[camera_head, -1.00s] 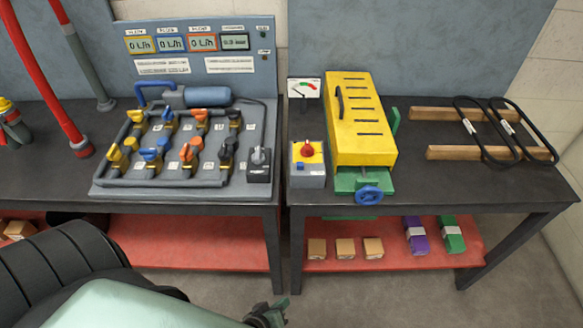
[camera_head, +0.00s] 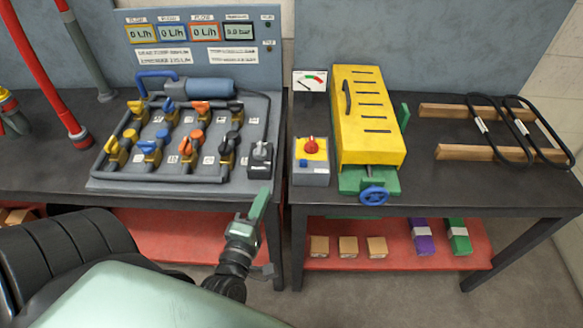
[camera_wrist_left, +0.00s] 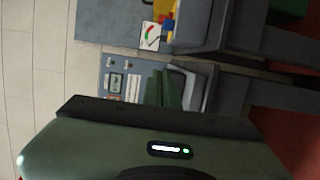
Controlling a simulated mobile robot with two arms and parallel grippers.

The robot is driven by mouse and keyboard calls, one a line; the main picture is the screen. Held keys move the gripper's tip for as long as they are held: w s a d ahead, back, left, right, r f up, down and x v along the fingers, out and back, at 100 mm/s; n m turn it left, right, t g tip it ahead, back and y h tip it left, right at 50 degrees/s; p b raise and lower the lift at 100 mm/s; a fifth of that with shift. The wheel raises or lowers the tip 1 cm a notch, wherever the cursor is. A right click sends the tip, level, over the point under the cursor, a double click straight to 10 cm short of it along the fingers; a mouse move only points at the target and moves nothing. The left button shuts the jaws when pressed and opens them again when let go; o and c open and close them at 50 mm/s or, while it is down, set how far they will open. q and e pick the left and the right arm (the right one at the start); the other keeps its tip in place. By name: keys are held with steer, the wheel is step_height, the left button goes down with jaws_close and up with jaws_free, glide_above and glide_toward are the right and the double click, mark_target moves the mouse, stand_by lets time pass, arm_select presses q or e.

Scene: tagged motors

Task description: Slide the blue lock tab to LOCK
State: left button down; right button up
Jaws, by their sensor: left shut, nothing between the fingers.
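A grey box (camera_head: 311,176) with a yellow top plate and a red knob (camera_head: 310,146) stands at the left front of the right-hand bench. A small blue piece (camera_head: 303,164) shows on it below the knob; it may be the lock tab, but its position and any lettering are too small to read. My left gripper (camera_head: 261,204) is shut and empty, in front of the gap between the benches, left of and nearer than the box. Its green fingers also show in the left wrist view (camera_wrist_left: 164,90). My right gripper is not in view.
A yellow slotted housing (camera_head: 365,115) with a blue handwheel (camera_head: 374,195) stands right of the box. A gauge (camera_head: 309,81) is behind it. The left bench carries a valve panel (camera_head: 160,182) and a black switch box (camera_head: 260,158). Bare bench top lies at front right.

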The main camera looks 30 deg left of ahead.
mark_target(303, 163)
arm_select(q)
steer(key=shift+w, duration=0.1)
steer(key=p+x, duration=0.2)
steer(key=x, duration=0.8)
steer(key=shift+w+d+p, duration=0.35)
steer(key=shift+w+d, duration=0.15)
steer(key=shift+d, duration=0.4)
steer(key=shift+w+d+p, duration=0.3)
steer(key=shift+w+d, duration=0.2)
steer(key=shift+d, duration=0.4)
